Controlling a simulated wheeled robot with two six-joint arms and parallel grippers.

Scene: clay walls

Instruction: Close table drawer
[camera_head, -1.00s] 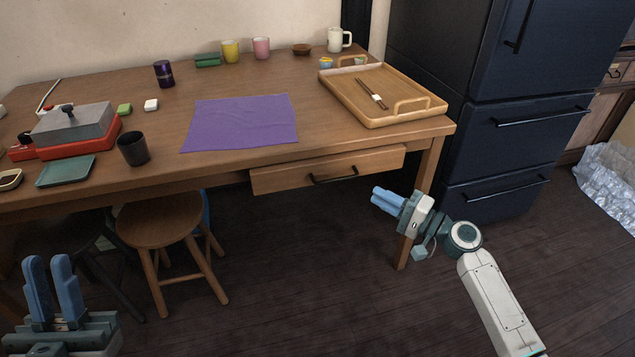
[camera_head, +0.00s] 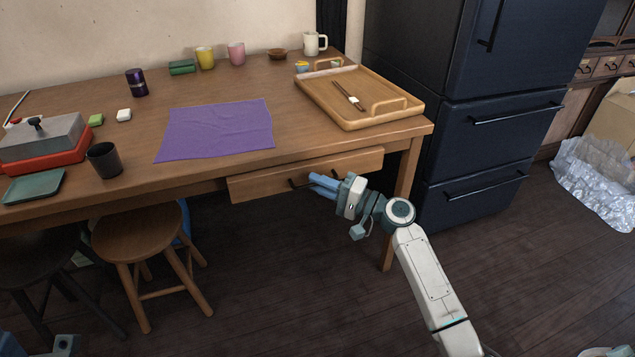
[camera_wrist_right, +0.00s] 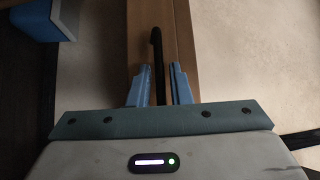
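The table drawer (camera_head: 260,186) is a wooden front under the table top, standing out a little from the table's front. Its dark bar handle (camera_head: 295,183) is partly hidden behind my right gripper (camera_head: 322,184). In the right wrist view, the handle (camera_wrist_right: 157,55) runs between the two blue fingertips of my right gripper (camera_wrist_right: 160,82), in front of the wooden drawer front (camera_wrist_right: 185,40). The fingers are apart, with a gap beside the handle. Only a small part of my left gripper shows at the bottom left corner of the head view; its fingertips are not visible.
The wooden table (camera_head: 228,90) holds a purple cloth (camera_head: 215,130), a tray (camera_head: 385,92), cups and a grey-and-red box. A stool (camera_head: 138,232) stands under its left part. A dark fridge (camera_head: 480,120) stands to the right. The floor before the drawer is clear.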

